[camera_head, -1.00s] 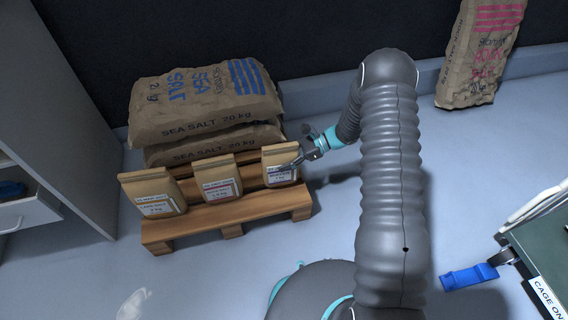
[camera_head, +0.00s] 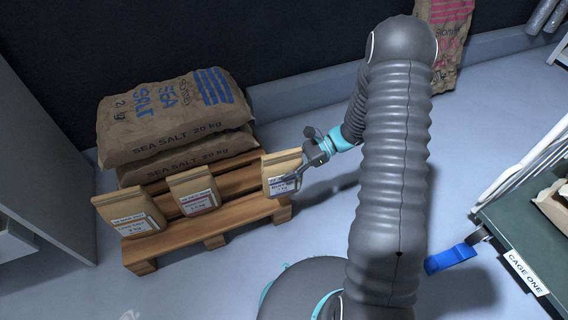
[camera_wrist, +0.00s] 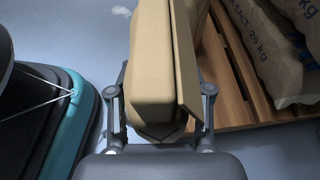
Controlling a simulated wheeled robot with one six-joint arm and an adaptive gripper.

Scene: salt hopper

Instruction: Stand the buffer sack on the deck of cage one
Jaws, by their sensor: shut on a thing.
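My gripper (camera_head: 300,178) is shut on a small tan paper sack (camera_head: 282,165) with a blue-lettered label, too small to read for certain. The sack is at the pallet's right end, apart from the other small sacks, and looks slightly raised. In the wrist view the sack (camera_wrist: 153,60) fills the space between the fingers (camera_wrist: 160,105). Cage one has a dark green deck (camera_head: 505,222) at the right edge, with a "CAGE ONE" label (camera_head: 525,272) on its side. Only part of the deck shows.
A blue pedal (camera_head: 450,258) juts from the cage. Floor between is clear.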

